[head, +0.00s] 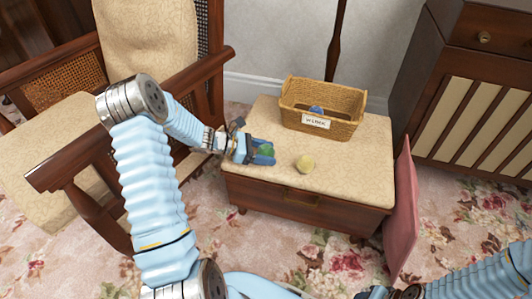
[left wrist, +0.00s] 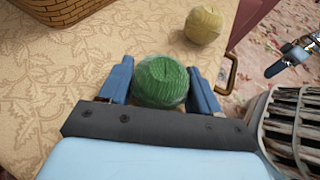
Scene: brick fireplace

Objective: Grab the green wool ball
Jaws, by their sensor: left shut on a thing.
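The green wool ball (head: 266,149) is at the left end of the cushioned table top. In the left wrist view the green wool ball (left wrist: 161,82) sits between the two blue fingers of my left gripper (left wrist: 160,86), which is shut on it. In the head view my left gripper (head: 262,152) reaches in from the left over the table's left edge. Whether the ball touches the cloth cannot be told. My right arm shows at the lower right of the head view; its gripper (left wrist: 290,60) appears in part at the right of the left wrist view, its jaws unclear.
A yellow wool ball (head: 305,163) lies to the right of the green one. A labelled wicker basket (head: 345,105) holding a blue ball (head: 316,110) stands at the back of the table (head: 350,170). A wooden armchair (head: 50,150) is close on the left; a pink board (head: 402,210) leans at the right.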

